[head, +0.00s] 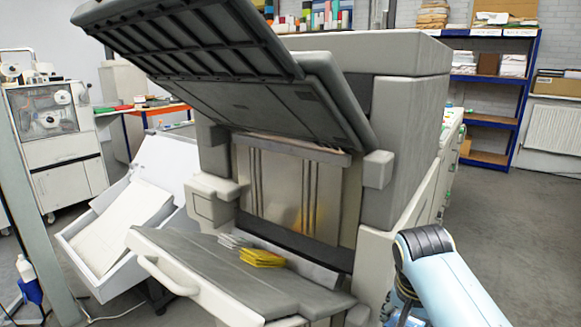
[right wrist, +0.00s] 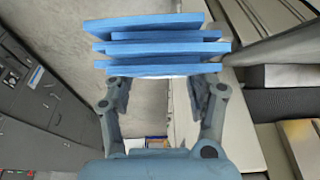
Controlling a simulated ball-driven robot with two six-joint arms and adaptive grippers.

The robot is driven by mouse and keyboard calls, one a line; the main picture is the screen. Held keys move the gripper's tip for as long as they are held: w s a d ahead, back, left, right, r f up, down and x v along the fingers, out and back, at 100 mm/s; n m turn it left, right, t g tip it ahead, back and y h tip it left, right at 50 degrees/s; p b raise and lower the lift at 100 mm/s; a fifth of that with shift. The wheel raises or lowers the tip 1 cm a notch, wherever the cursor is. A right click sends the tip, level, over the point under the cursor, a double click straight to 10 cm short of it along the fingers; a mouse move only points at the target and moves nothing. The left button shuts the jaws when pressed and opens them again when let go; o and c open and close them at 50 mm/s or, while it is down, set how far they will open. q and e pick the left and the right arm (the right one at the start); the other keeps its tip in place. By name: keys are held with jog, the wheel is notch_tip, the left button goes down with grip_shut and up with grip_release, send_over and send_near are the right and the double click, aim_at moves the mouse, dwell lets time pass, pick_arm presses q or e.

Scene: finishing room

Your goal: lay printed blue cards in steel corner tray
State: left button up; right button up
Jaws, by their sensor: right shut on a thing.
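In the right wrist view my right gripper (right wrist: 161,88) is shut on a stack of several blue cards (right wrist: 160,48), with a thin white layer at its gripper-side edge. The cards' edges are uneven. In the head view my right arm comes in at the lower right, beside the machine's right side; the held cards cannot be made out there. A grey and white stack (head: 234,240) and a yellow stack (head: 262,258) lie on the machine's shelf, by a pale metal strip (head: 310,270). I cannot tell whether this strip belongs to the steel corner tray. My left gripper is out of view.
A large grey machine (head: 405,130) stands in the middle with its ribbed lid (head: 200,45) raised over the grey front shelf (head: 190,258). A white bin (head: 125,215) is at left. Blue shelving (head: 490,120) stands at back right; the floor (head: 500,220) before it is clear.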

notch_tip(320, 180, down, 15)
jog(key=b, duration=1.2)
jog(key=shift+s, duration=0.25)
jog(key=shift+r, duration=0.1)
